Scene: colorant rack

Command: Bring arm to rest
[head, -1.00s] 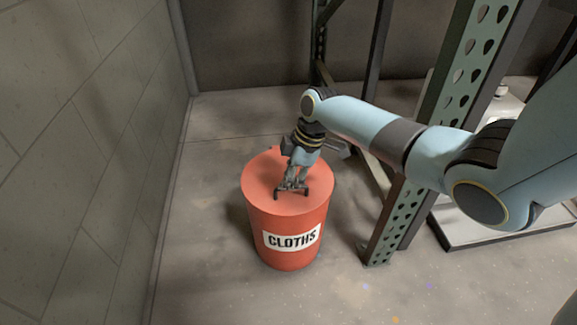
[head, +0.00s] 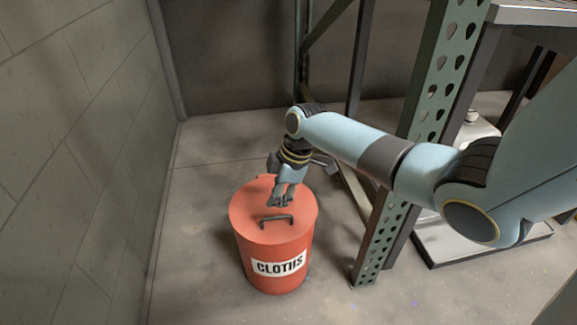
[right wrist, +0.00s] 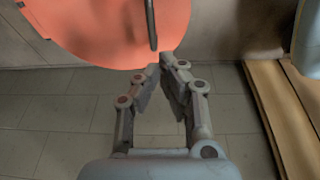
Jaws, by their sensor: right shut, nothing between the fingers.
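My right gripper (head: 281,203) is shut and empty, just above the lid of a red bin (head: 260,245) labelled CLOTHS in the head view. The lid lies on the bin, and its dark handle (head: 276,219) stands near the fingertips, apart from them. In the right wrist view the shut fingertips (right wrist: 163,66) show in front of the red lid (right wrist: 105,30), with part of the handle (right wrist: 151,25) at the top. My left gripper is not in view.
A green perforated rack post (head: 395,225) stands right of the bin, close to my right arm. A low pale platform (head: 450,245) lies behind it, with a white container (head: 477,135). A grey wall (head: 70,150) is on the left. Bare floor surrounds the bin.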

